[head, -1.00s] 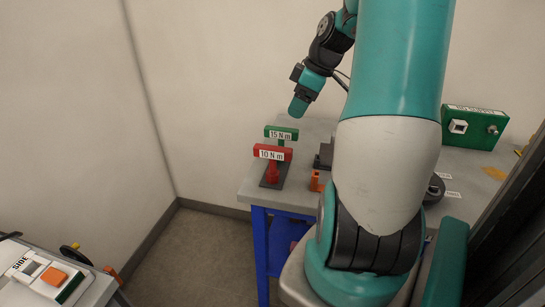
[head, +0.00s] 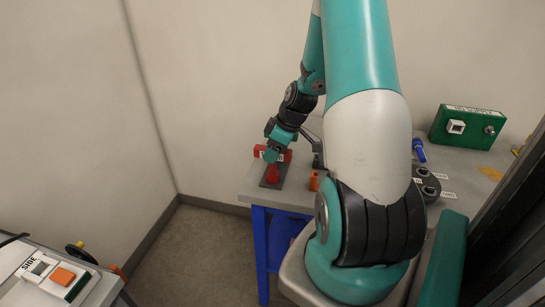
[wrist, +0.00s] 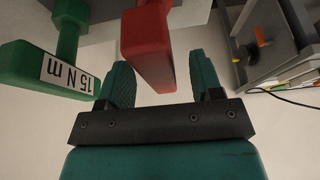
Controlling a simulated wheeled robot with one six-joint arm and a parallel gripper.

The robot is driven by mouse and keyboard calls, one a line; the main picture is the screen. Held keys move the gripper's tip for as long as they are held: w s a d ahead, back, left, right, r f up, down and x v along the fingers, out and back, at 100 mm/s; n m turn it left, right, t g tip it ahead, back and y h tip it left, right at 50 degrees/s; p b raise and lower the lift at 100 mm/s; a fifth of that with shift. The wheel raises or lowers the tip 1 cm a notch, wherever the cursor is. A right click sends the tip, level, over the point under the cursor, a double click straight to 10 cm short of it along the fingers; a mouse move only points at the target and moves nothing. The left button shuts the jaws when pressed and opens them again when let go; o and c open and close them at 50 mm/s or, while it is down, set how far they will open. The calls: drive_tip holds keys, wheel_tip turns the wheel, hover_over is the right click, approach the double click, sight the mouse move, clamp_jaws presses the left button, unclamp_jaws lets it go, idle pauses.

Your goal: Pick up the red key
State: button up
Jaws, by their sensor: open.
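The red key (head: 273,174), a T-shaped tool with a "10 N m" label seen a second ago, stands upright on a dark base on the grey table. My gripper (head: 272,153) is at its crossbar in the head view and covers part of it. In the wrist view, the red key's bar (wrist: 150,45) reaches in between the two teal fingers of my gripper (wrist: 158,62). The fingers are open, with a gap on each side of the bar. I cannot tell how deep the bar sits between them.
A green key (wrist: 45,70) labelled "15 N m" stands close beside the left finger in the wrist view. A small orange part (head: 314,182) stands right of the red key. A green box (head: 468,126) is at the back right of the table.

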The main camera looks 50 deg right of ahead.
drive_tip(key=shift+w+f, duration=0.15)
drive_tip(key=shift+f, duration=0.25)
drive_tip(key=shift+f, duration=0.25)
idle(0.4)
clamp_jaws()
drive_tip(key=shift+r, duration=0.1)
